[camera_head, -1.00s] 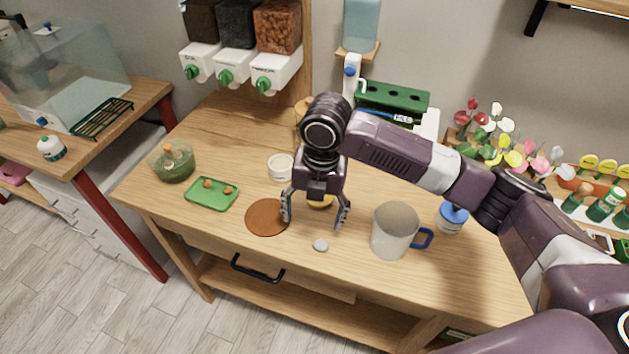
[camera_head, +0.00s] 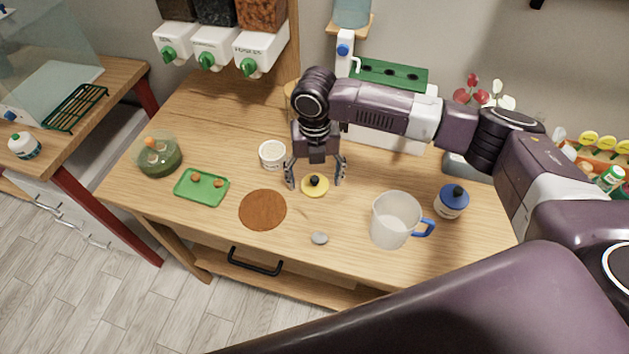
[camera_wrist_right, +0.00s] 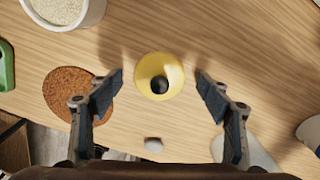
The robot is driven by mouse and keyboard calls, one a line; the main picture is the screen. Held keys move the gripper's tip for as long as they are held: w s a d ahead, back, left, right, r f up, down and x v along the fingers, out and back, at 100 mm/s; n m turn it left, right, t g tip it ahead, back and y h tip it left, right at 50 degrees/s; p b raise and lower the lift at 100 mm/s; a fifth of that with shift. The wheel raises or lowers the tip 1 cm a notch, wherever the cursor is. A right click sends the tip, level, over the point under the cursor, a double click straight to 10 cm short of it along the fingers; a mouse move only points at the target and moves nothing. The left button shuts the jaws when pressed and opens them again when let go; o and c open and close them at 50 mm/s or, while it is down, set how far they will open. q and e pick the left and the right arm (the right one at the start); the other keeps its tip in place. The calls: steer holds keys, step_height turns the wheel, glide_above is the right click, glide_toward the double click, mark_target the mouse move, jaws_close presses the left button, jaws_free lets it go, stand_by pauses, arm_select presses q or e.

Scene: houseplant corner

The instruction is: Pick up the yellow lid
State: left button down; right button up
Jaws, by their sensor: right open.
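The yellow lid (camera_head: 315,190) is a round disc with a black knob, lying on the wooden table. My right gripper (camera_head: 317,184) is open and points down over it, empty. In the right wrist view the yellow lid (camera_wrist_right: 152,74) shows between the two spread fingers of the gripper (camera_wrist_right: 160,80), slightly left of centre and touching neither. My left gripper is not in view.
A white pot (camera_head: 272,154) stands close left of the gripper. A brown round mat (camera_head: 262,209), a grey stone (camera_head: 319,238) and a clear mug (camera_head: 395,220) with a blue handle lie around. A blue-lidded jar (camera_head: 452,201) and green tray (camera_head: 202,187) stand farther out.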

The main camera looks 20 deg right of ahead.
steer(key=shift+s, duration=0.1)
steer(key=c, duration=1)
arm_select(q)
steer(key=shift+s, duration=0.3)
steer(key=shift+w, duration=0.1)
